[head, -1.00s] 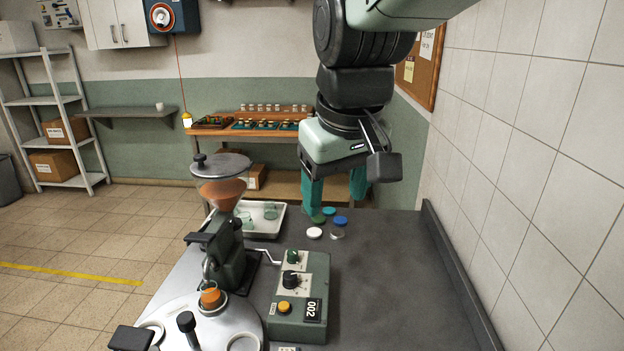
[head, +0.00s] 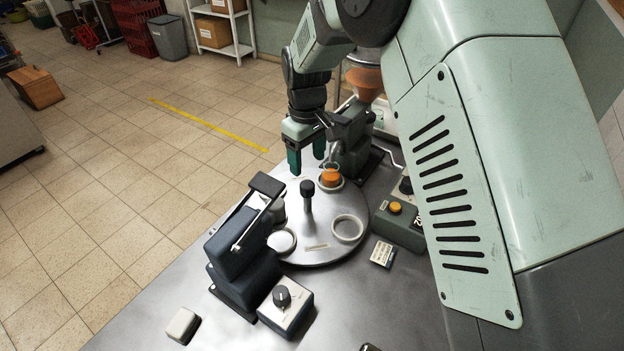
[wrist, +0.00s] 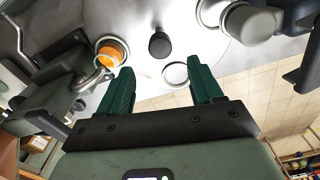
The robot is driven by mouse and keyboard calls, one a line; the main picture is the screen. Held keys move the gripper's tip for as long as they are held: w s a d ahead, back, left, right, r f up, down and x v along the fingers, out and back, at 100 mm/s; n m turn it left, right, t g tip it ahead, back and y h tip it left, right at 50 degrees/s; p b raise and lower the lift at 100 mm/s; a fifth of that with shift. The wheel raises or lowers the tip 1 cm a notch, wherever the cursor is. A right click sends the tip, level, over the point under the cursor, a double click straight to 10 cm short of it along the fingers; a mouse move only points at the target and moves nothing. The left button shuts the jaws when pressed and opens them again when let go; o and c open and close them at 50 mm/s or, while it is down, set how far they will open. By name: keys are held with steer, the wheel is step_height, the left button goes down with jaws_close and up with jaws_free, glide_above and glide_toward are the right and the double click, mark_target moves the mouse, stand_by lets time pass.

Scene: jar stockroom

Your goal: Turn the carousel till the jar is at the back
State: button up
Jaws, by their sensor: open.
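The round metal carousel (head: 325,250) sits on the bench with a black-topped centre post (head: 307,190) and several ring seats. The jar (head: 331,177), with orange contents, stands upright in a seat at the carousel's far right, beside the filling machine (head: 358,150). My gripper (head: 306,165) is open and empty above the carousel's far side, left of the jar. In the wrist view the jar (wrist: 110,54) is beyond the left finger, the post (wrist: 159,44) lies beyond the gap between the fingers, and an empty ring seat (wrist: 175,74) shows near the right finger.
A dark blue press (head: 235,255) stands at the carousel's left front and reaches over its edge. A knob box (head: 285,305) and a small white block (head: 183,325) are in front. The green control box (head: 400,230) is close on the right. Floor lies beyond the bench's left edge.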

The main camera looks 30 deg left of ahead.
mark_target(308, 185)
step_height(308, 185, down, 9)
steer(key=shift+r, duration=0.15)
jaws_close()
stand_by(0.5)
